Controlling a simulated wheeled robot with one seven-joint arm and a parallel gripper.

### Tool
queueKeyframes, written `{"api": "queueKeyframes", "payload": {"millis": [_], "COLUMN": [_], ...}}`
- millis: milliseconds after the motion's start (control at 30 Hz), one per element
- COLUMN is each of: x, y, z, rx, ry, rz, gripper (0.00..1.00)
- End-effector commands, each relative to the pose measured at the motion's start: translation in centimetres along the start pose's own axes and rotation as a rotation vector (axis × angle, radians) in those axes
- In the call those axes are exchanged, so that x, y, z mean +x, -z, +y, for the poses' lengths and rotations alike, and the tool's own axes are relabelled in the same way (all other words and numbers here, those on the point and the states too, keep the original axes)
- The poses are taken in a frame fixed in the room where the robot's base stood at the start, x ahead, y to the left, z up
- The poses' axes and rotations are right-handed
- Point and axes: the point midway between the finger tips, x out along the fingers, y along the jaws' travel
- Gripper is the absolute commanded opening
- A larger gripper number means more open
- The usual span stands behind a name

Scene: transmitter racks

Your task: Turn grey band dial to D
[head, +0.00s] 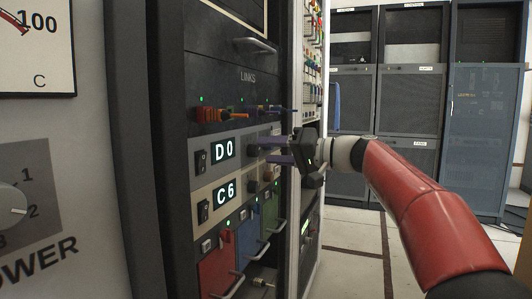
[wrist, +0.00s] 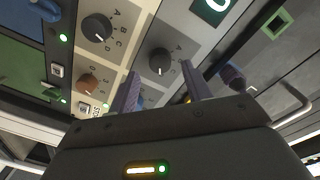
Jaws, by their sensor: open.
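The grey panel (head: 207,157) has a lit display (head: 223,149) reading D0. Its band dial (wrist: 160,62) is a round dark grey knob with a pale pointer mark; a few letters around it are visible in the wrist view, small and partly unclear. In the head view the dial (head: 253,151) is small and partly covered by my gripper. My gripper (wrist: 160,85) is open, its two purple fingers pointing at the grey panel. The dial appears ahead of and between the fingertips, not clasped. My gripper also shows in the head view (head: 268,150); contact cannot be told.
The beige panel below reads C6 (head: 226,192) and carries a black dial (wrist: 97,27) and a brown dial (wrist: 88,84). Colored drawers with handles (head: 248,238) sit lower. Open floor (head: 350,240) lies right of the rack.

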Motion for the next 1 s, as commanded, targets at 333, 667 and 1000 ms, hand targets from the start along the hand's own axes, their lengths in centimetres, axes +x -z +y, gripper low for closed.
{"api": "queueKeyframes", "payload": {"millis": [333, 667, 1000], "x": [-5.2, -5.7, -5.1], "y": [0.0, 0.0, -8.2], "z": [0.0, 0.0, -0.1], "rx": [-0.001, -0.001, 0.067], "ry": [-0.001, 0.0, -0.304], "rz": [0.002, 0.0, -0.144], "gripper": [0.49, 0.49, 0.49]}}
